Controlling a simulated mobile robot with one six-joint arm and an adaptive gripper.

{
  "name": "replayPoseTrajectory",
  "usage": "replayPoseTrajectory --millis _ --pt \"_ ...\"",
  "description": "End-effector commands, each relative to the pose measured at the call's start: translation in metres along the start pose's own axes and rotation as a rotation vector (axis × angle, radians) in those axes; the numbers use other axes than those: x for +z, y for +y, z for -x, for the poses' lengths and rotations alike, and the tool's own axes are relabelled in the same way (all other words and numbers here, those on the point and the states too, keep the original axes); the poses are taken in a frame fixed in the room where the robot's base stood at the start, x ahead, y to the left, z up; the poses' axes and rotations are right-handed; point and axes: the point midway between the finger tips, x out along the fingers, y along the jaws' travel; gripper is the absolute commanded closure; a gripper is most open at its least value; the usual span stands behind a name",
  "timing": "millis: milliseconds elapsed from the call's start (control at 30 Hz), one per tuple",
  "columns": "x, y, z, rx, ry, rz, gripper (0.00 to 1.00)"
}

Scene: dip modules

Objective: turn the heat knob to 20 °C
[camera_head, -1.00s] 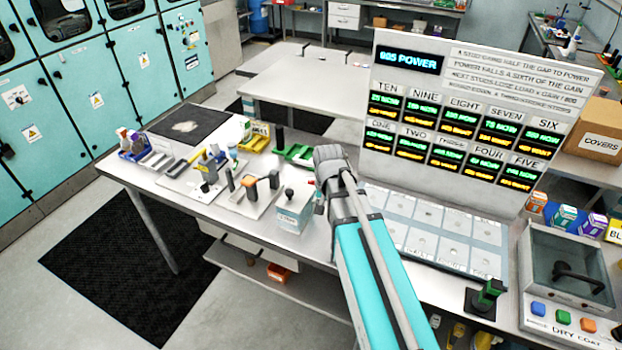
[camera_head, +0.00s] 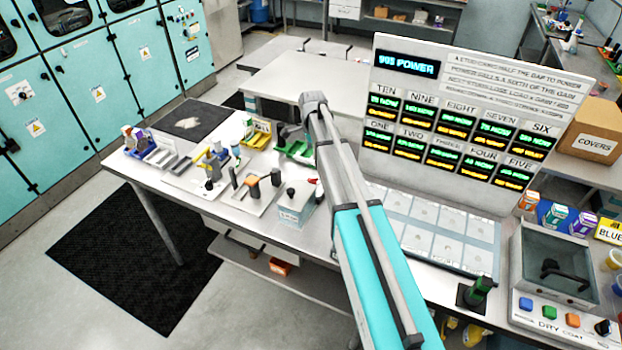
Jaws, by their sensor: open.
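A small white box with a black knob on top (camera_head: 291,191) stands near the front edge of the bench, left of my arm. Its label is too small to read, so I cannot tell if this is the heat knob. Another dark knob (camera_head: 603,327) is on the front of the dry coat unit (camera_head: 520,305) at the lower right. My gripper (camera_head: 287,138) is above the bench by the green tray (camera_head: 297,150), beyond the white box and apart from both knobs. It is open, small and dark; its fingertips are hard to make out.
A tall display panel (camera_head: 470,75) reading "POWER" stands right of my arm, with a pale slotted board (camera_head: 440,232) before it. Several small tools and trays crowd the bench left of the white box.

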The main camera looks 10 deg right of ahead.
Motion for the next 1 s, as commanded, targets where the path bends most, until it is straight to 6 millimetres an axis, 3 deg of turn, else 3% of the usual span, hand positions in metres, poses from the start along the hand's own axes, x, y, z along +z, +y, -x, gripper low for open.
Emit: replayPoseTrajectory --millis 467,1000 --pt "-0.001 0.001 -0.005 0.000 0.000 0.002 0.25" --pt "-0.002 0.001 -0.041 0.000 0.000 0.001 0.25"
